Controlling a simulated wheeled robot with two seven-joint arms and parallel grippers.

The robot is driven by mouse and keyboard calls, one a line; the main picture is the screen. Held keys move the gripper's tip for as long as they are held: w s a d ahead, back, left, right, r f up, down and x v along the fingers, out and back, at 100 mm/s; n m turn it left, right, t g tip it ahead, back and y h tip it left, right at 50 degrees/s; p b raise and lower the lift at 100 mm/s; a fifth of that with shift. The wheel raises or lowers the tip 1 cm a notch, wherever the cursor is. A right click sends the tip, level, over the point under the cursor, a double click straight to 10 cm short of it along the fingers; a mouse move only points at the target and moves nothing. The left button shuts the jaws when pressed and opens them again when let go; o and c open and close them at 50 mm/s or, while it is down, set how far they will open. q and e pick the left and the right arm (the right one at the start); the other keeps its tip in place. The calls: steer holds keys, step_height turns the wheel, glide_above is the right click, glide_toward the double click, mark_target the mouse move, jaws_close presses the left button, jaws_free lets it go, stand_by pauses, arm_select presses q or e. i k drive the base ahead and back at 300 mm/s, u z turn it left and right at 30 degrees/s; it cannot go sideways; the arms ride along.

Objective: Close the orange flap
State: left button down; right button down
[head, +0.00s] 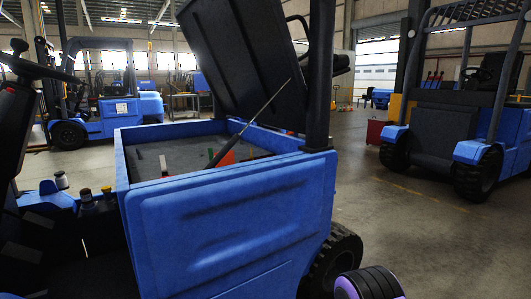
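A small orange-red flap-like piece (222,157) stands tilted inside the grey-floored open compartment (145,153) of a blue forklift (230,215). It is partly hidden behind the compartment's near wall, so I cannot tell how it is attached. A thin dark rod (262,112) slants up from beside it to the large dark raised cover (240,50). Small green and white pieces also stick up in the compartment. No gripper fingers show in the head view.
A steering wheel and levers (85,196) are at left, a dark post (320,75) at right. A black ribbed part with purple edges (370,284) shows at the bottom; I cannot tell what it is. Other forklifts (455,110) stand beyond. Concrete floor (400,235) is clear at right.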

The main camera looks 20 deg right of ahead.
mark_target(228, 159)
steer(key=z, duration=1.9)
steer(key=i, duration=2)
steer(key=u, duration=3.2)
